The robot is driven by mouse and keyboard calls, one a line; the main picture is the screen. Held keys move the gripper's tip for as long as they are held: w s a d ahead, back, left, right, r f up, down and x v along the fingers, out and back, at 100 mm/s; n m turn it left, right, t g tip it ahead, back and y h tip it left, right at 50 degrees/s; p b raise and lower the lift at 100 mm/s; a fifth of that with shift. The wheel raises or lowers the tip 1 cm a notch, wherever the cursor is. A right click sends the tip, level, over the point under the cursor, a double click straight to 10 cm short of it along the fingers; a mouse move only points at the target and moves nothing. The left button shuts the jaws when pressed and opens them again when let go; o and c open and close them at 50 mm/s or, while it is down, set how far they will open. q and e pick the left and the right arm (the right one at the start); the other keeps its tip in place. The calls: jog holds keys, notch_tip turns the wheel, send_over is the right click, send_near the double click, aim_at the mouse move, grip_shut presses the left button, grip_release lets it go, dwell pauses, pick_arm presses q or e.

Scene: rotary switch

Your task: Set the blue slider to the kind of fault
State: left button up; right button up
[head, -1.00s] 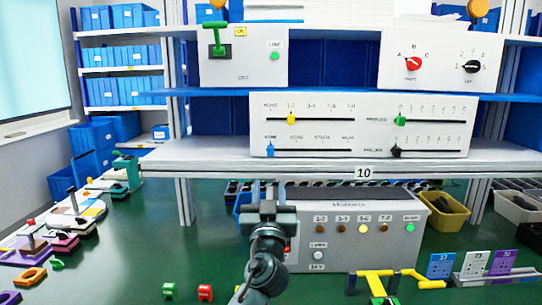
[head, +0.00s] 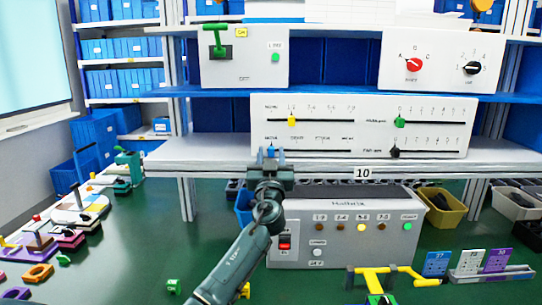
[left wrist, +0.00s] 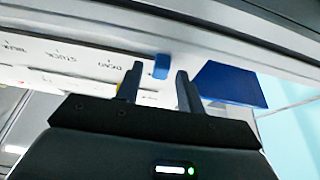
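The blue slider (head: 270,150) is at the left end of the lower left track on the white slider panel (head: 330,103), under the first label. The labels look like NONE, DEAD, STUCK and one more; the print is blurry. My left gripper (head: 271,154) is open, with its fingertips at the slider. In the left wrist view, the blue slider (left wrist: 161,66) shows between the two spread fingers (left wrist: 159,75), with a gap on each side.
A yellow slider (head: 292,121) sits on the track above; green (head: 399,122) and black (head: 395,152) sliders are on the right. The grey box (head: 345,215) below the shelf edge (head: 330,172) has a lit yellow lamp (head: 361,227) and a lit green lamp (head: 407,227).

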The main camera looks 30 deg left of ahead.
pick_arm(q)
grip_shut()
dwell(0.3)
